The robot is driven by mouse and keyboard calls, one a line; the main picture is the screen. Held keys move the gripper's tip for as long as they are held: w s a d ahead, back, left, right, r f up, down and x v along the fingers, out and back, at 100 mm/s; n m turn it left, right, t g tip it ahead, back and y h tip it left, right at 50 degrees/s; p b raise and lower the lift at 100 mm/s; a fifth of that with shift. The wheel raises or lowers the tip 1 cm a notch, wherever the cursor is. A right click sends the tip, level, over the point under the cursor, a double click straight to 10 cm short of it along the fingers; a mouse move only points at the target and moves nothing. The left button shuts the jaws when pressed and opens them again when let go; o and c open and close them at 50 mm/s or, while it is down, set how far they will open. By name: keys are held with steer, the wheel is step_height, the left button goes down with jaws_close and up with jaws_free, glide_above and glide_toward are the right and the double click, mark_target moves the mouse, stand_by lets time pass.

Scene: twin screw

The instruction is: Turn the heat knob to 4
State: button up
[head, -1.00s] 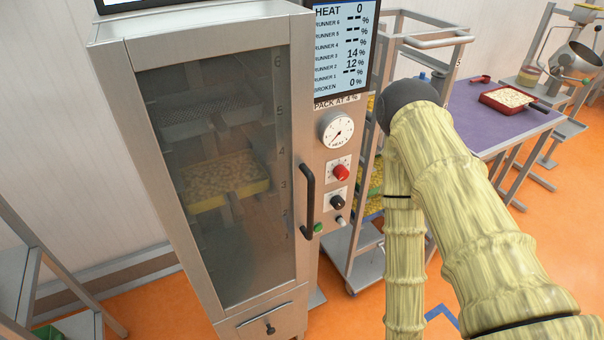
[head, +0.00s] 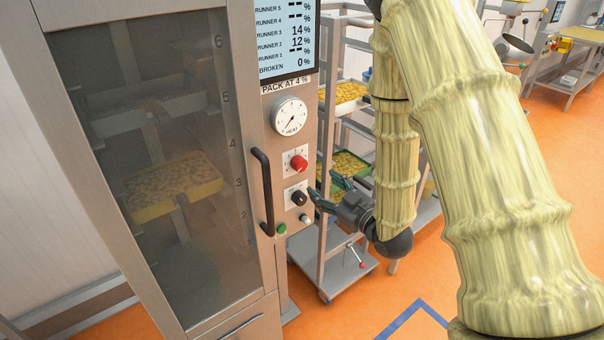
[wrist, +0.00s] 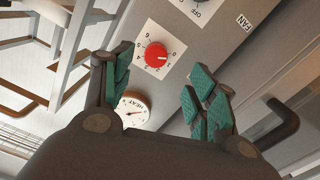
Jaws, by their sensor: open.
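The red heat knob (head: 298,163) sits on a white numbered plate on the cabinet's control strip, below the round heat gauge (head: 289,117). In the wrist view the red knob (wrist: 156,54) shows ahead between the fingers, with numbers around it; its exact setting is too small to read surely. The gauge (wrist: 131,108) shows nearer my palm. My gripper (head: 326,190) is open and empty, to the right of the panel and slightly below the red knob. In the wrist view its green-padded fingers (wrist: 163,90) are spread apart, not touching the knob.
A black knob (head: 298,197) is just below the red one, with a green button (head: 281,229) under it. The long door handle (head: 263,192) stands out left of the knobs. A wheeled rack with trays (head: 345,165) stands close behind my gripper. The display (head: 285,40) is above.

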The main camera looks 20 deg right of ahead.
mark_target(302, 166)
steer(key=x, duration=0.3)
steer(key=r+p+x, duration=0.1)
steer(key=x, duration=0.3)
steer(key=p+x, duration=0.1)
steer(key=x, duration=0.3)
steer(key=shift+r, duration=0.3)
steer(key=shift+c, duration=0.3)
steer(key=c, duration=0.9)
